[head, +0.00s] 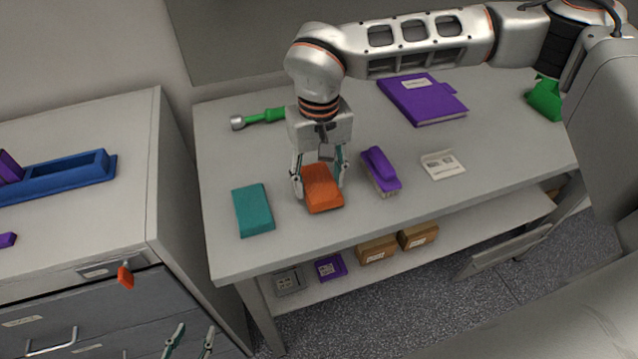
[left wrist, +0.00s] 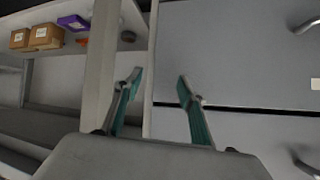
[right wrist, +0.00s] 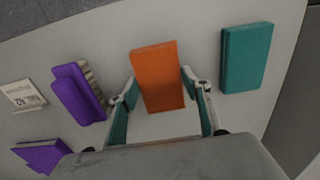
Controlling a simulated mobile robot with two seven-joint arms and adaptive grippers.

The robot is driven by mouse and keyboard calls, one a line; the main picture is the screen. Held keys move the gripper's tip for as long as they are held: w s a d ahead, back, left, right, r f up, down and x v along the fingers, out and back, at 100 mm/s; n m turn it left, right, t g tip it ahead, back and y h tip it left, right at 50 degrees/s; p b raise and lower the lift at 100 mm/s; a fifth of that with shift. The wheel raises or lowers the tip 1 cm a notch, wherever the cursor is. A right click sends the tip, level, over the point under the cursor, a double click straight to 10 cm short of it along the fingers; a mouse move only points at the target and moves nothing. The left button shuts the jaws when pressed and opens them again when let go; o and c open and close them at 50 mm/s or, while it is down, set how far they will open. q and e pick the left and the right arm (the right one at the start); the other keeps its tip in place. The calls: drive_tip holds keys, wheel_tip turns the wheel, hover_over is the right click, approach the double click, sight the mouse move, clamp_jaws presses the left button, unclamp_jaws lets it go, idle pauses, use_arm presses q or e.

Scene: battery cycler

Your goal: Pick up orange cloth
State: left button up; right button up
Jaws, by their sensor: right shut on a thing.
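The orange cloth (head: 322,190) is a folded block on the workbench, between a teal block and a purple brush. My right gripper (head: 320,183) reaches down over it from above, with a finger on each side. In the right wrist view the orange cloth (right wrist: 158,77) sits between the fingertips of my right gripper (right wrist: 157,82), which is shut on it. I cannot tell whether the cloth is clear of the bench. My left gripper (head: 190,338) is low in front of the grey drawer cabinet, open and empty; it also shows in the left wrist view (left wrist: 158,82).
A teal block (head: 253,210) lies left of the cloth and a purple brush (head: 381,172) right. A green-handled tool (head: 260,118), purple binder (head: 422,98) and paper card (head: 442,165) lie on the workbench (head: 225,165). Boxes (head: 377,248) stand on the lower shelf.

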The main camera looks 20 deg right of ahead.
sight(319, 183)
wheel_tip(319, 183, up, 18)
drive_tip(key=shift+r, duration=0.15)
idle(0.3)
drive_tip(key=shift+o, duration=1)
drive_tip(key=shift+c, duration=0.5)
